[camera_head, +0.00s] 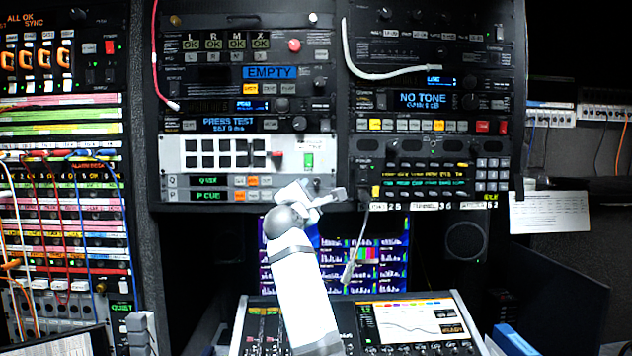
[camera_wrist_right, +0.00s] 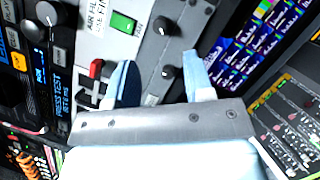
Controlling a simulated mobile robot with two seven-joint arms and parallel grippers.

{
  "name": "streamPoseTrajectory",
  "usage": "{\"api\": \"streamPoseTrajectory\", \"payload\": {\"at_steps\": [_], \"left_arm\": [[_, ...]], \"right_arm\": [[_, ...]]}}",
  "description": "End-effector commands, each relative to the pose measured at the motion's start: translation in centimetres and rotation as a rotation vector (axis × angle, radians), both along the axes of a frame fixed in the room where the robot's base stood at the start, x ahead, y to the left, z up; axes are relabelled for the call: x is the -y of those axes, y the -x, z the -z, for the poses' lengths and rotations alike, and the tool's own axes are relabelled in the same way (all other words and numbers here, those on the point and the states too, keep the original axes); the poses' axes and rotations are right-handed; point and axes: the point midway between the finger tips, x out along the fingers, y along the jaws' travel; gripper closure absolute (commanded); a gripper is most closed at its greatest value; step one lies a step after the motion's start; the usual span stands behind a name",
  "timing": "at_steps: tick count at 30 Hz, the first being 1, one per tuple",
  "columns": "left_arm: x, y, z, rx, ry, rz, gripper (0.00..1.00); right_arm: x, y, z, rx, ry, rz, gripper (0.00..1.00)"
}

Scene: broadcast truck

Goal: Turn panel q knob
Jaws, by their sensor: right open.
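The panel with the Q row (camera_head: 208,181) sits under the white panel, above a P row. A knob (camera_head: 317,183) at its right end is partly hidden by my right gripper (camera_head: 325,192). In the right wrist view my right gripper (camera_wrist_right: 159,66) is open, its two fingers apart. A small black knob (camera_wrist_right: 168,72) shows between the fingers, and another knob (camera_wrist_right: 165,26) lies beyond. I cannot tell from that view which is the Q knob, or whether a finger touches it. A grey shape (camera_head: 140,332) at lower left may be my left gripper; its jaws are unclear.
The white panel has a red lever (camera_head: 277,155) and a green switch (camera_head: 309,160), close to the fingers. A grey cable (camera_head: 356,248) hangs right of my gripper. Monitors (camera_head: 380,255) and a sloped console (camera_head: 412,322) lie below. Patch cables (camera_head: 72,225) crowd the left rack.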

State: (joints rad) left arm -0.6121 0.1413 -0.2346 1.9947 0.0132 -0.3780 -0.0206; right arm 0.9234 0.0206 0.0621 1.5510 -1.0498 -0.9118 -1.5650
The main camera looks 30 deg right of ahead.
Motion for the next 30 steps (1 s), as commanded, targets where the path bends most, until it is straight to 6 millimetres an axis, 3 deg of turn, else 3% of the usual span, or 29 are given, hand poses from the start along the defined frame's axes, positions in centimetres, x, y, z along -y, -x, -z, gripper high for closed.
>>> {"api": "streamPoseTrajectory", "payload": {"at_steps": [6,12,25,30], "left_arm": [[0.0,0.0,-1.3,0.001,-0.001,0.0,0.57],[-0.2,0.1,-1.7,0.0,-0.003,-0.005,0.57],[-0.4,0.2,-1.6,-0.002,-0.005,-0.009,0.57],[-0.3,0.2,-1.7,-0.002,-0.003,-0.008,0.57]], "right_arm": [[3.4,-3.0,-1.2,-0.002,0.001,0.001,0.52],[5.4,-4.8,-1.7,-0.001,0.001,0.0,0.52],[6.0,-5.4,-1.7,0.0,0.0,-0.001,0.52],[6.0,-5.4,-1.7,0.0,0.0,-0.001,0.91]]}}
